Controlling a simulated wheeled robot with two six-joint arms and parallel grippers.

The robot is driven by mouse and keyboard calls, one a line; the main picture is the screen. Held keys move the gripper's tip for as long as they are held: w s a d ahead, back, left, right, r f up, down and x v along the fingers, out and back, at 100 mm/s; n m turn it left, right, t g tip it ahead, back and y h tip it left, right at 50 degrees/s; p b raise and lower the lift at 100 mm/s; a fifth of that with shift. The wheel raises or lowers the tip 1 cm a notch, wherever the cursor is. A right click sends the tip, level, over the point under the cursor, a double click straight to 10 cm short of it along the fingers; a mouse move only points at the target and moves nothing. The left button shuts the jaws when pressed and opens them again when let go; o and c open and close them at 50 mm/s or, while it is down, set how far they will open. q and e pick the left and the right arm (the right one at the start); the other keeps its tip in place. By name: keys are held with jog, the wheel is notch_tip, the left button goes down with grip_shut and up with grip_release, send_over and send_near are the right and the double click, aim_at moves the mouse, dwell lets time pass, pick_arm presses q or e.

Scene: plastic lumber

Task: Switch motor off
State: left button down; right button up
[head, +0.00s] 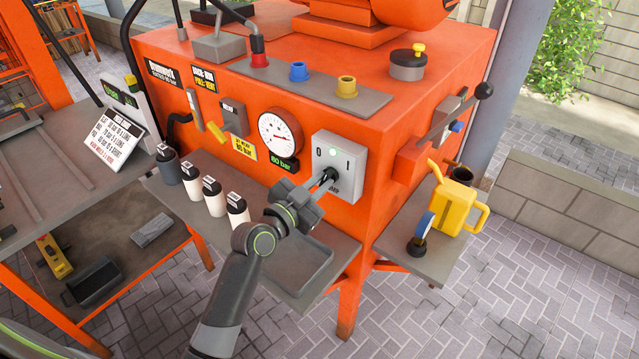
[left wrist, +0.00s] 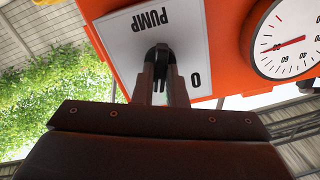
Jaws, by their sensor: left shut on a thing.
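In the left wrist view the box face (left wrist: 140,35) appears upside down, reading PUMP and 0. The dark knob (left wrist: 160,55) sits between my left fingers (left wrist: 160,80). The fingers hide part of it, so its exact turn is unclear. My right gripper is not in view.
A pressure gauge (head: 280,134) is left of the switch. Several bottles (head: 213,196) stand on the grey shelf (head: 300,272) below, beside my left arm. Paved floor is open at lower right.

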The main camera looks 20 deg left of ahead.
pick_arm(q)
jog(key=n+p, duration=0.1)
jog(key=n, duration=0.4)
jog(key=shift+a+n, duration=0.1)
jog(key=shift+n, duration=0.2)
jog(key=n+p, duration=0.1)
jog(key=n, duration=0.3)
jog(key=shift+n+p, duration=0.3)
jog(key=shift+n, duration=0.4)
jog(key=c, duration=1.5)
grip_release()
jog(key=shift+o, duration=0.2)
